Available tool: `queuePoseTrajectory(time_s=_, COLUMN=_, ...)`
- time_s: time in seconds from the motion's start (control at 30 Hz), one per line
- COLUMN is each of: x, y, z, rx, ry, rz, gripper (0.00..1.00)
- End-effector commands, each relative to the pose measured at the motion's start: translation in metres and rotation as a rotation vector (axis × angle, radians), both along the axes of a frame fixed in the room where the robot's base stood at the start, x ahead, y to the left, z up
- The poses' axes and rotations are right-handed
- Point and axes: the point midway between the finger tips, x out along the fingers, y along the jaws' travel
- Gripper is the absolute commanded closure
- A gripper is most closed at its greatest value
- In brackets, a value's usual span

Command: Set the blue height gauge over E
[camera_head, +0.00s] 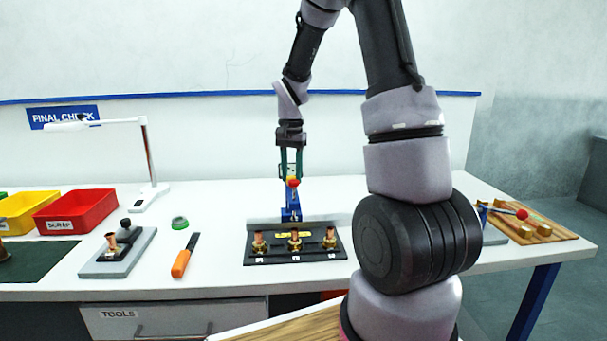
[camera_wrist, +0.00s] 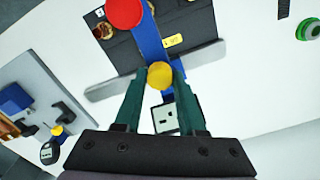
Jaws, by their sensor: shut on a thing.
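The blue height gauge (camera_head: 291,206) stands upright at the back edge of the black board, with a red ball on its arm. In the wrist view its blue arm (camera_wrist: 149,42) reaches over the board to the red ball. My gripper (camera_head: 291,172) is above it, with green fingers shut on its yellow knob (camera_wrist: 160,75). The black board (camera_head: 285,252) carries several brass fittings in a row, with small white labels along its front. The label letters are too small to read, so I cannot tell which is E.
A grey plate with a blue device (camera_head: 483,213) and a wooden board (camera_head: 552,231) are at right. At left are an orange-handled tool (camera_head: 182,262), a grey fixture (camera_head: 117,262), green tape (camera_head: 180,223), and a red bin (camera_head: 75,226). My arm hides part of the table right of the board.

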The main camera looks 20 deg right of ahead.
Motion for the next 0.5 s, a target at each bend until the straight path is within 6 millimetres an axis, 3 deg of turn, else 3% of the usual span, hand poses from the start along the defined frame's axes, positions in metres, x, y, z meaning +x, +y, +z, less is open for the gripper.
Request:
queuePoseTrajectory(time_s=0.2, x=0.0007, y=-0.001, z=0.0007, rx=-0.001, ry=-0.003, rz=-0.001, gripper=1.0)
queuePoseTrajectory(time_s=0.23, x=0.0007, y=-0.001, z=0.0007, rx=-0.001, ry=-0.002, rz=-0.001, gripper=0.53)
queuePoseTrajectory(time_s=0.3, x=0.0005, y=-0.001, z=0.0006, rx=-0.001, ry=-0.002, rz=-0.001, gripper=0.31)
queuePoseTrajectory(time_s=0.5, x=0.0001, y=-0.0011, z=0.0003, rx=-0.001, ry=-0.001, rz=-0.001, gripper=0.31)
